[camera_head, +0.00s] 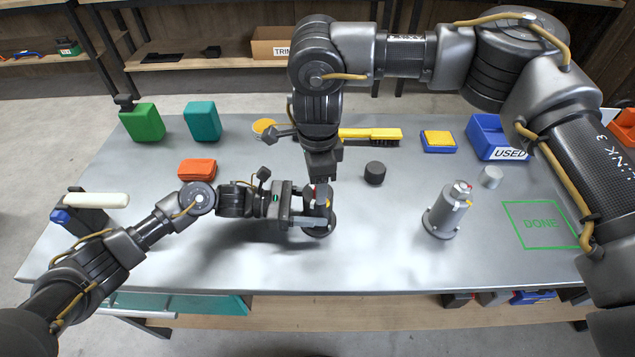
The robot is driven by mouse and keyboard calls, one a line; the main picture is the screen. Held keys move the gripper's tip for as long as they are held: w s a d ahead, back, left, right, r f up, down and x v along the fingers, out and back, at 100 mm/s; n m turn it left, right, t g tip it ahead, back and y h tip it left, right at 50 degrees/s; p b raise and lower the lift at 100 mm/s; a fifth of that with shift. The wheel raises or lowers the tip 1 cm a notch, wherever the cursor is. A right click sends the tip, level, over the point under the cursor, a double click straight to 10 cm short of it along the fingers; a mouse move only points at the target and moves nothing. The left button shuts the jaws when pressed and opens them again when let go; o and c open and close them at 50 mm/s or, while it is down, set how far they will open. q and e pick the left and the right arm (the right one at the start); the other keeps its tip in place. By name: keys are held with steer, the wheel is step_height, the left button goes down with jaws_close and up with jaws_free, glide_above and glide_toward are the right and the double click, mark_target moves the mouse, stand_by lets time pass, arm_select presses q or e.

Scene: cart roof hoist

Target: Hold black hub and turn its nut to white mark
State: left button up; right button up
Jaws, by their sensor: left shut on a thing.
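The black hub (318,231) stands upright on the table near the middle, its round base flange showing. My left gripper (314,207) reaches in from the left and is shut on the hub's body. My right gripper (321,172) points straight down directly over the hub's top. Its fingers are around or just above the nut; I cannot tell whether they touch it. A small red patch shows at the hub's top beside the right fingers. The nut and the white mark are mostly hidden by the grippers.
A grey hub (442,215) stands to the right. A black cap (375,173), a yellow brush (371,134), a blue USED bin (493,140) and a grey cap (491,177) lie behind. Green (142,123) and teal (202,121) containers stand back left. The green DONE square (541,224) is empty.

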steer(key=shift+r, duration=3)
